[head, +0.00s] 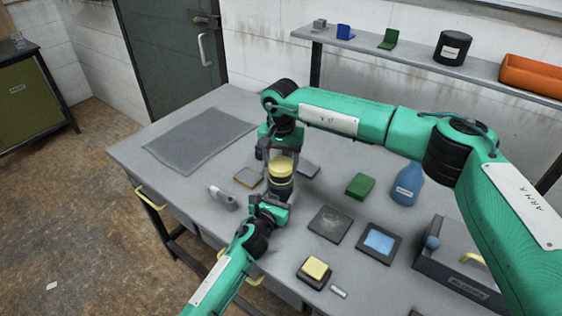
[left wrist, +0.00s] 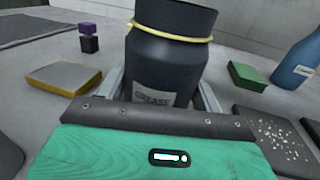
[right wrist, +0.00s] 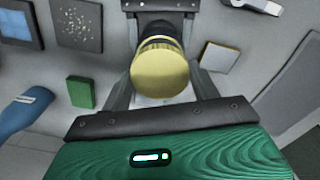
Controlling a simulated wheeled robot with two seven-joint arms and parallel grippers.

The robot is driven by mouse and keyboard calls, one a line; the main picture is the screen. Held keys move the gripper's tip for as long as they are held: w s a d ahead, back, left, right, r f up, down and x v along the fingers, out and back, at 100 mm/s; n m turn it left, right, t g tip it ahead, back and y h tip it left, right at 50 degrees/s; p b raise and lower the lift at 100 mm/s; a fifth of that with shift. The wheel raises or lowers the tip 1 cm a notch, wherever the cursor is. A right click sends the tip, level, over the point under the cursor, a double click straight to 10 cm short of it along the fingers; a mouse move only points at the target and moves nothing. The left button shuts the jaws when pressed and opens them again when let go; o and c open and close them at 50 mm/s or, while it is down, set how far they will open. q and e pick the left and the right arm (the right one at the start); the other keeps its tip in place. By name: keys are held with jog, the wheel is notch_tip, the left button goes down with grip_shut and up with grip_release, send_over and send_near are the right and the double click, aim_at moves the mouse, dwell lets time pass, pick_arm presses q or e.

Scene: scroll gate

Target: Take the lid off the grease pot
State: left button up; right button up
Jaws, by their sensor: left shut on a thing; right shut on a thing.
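The dark grease pot (head: 283,191) stands on the grey table, its GREASE label facing my left wrist view (left wrist: 158,85). A yellow ring runs around its neck, with a dark part above. The yellow top of the lid (head: 281,166) shows over the pot, and also in the right wrist view (right wrist: 160,72). My left gripper (head: 275,203) is shut on the pot body from the near side. My right gripper (head: 281,158) reaches down from above and is shut on the lid. I cannot tell whether there is a gap between lid and pot.
A green block (head: 360,186), a blue bottle (head: 405,184), dark square pads (head: 330,224) and a grey toolbox (head: 462,270) stand to the right. A white-grey item (head: 222,198) lies left of the pot. A grey mat (head: 199,138) covers the clear far-left area.

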aim_at(281, 164)
jog(key=shift+r, duration=2)
pick_arm(q)
jog(key=o, duration=2)
jog(key=shift+c, duration=0.2)
jog(key=shift+s+a, duration=0.1)
